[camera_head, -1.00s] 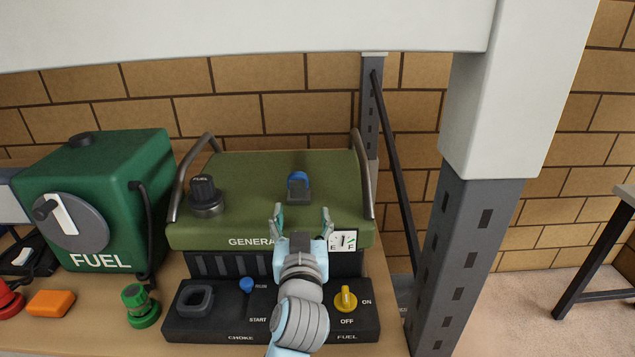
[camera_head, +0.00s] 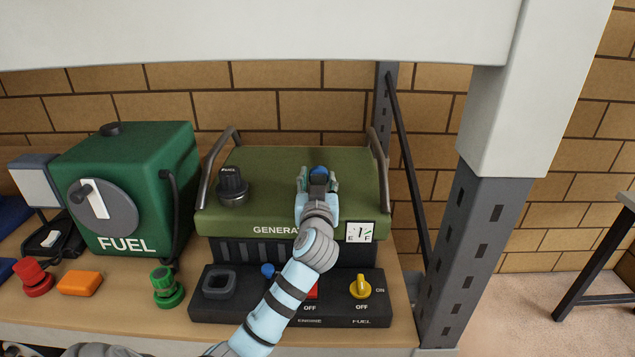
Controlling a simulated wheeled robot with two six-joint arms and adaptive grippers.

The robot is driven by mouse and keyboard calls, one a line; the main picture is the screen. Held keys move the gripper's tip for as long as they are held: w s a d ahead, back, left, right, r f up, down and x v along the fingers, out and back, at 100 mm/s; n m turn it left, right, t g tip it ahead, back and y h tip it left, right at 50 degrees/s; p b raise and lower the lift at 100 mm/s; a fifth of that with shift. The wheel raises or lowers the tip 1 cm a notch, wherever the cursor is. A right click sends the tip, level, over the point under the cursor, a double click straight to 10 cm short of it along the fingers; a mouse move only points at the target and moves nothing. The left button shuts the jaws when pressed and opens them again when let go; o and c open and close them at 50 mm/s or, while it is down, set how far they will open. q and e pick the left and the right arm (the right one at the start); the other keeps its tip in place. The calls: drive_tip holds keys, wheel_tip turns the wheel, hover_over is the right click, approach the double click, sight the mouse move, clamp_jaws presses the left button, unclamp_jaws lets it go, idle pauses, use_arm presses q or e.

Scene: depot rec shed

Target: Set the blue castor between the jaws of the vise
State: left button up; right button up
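The blue castor (camera_head: 319,173), a blue wheel in a dark grey fork, is on top of the green generator (camera_head: 270,165), towards its back right. My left gripper (camera_head: 319,180) reaches over the generator's front from below, with one finger on each side of the castor. The fingers are drawn in to about the castor's width and appear shut on it. The gripper hides the castor's lower part, so I cannot tell whether it still touches the generator's top. No vise can be made out. My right gripper is not in view.
A fuel can (camera_head: 125,190) stands left of the generator. A red knob (camera_head: 35,278), an orange block (camera_head: 80,283) and a green valve (camera_head: 166,287) sit in front. A control panel (camera_head: 225,310) lies below my arm. A shelf post (camera_head: 465,250) closes the right side; a beam (camera_head: 250,40) crosses above.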

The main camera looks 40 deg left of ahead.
use_arm(q)
drive_tip(key=c, duration=0.3)
drive_tip(key=shift+w+f, duration=0.1)
drive_tip(key=shift+w, duration=0.05)
drive_tip(key=c, duration=0.3)
clamp_jaws()
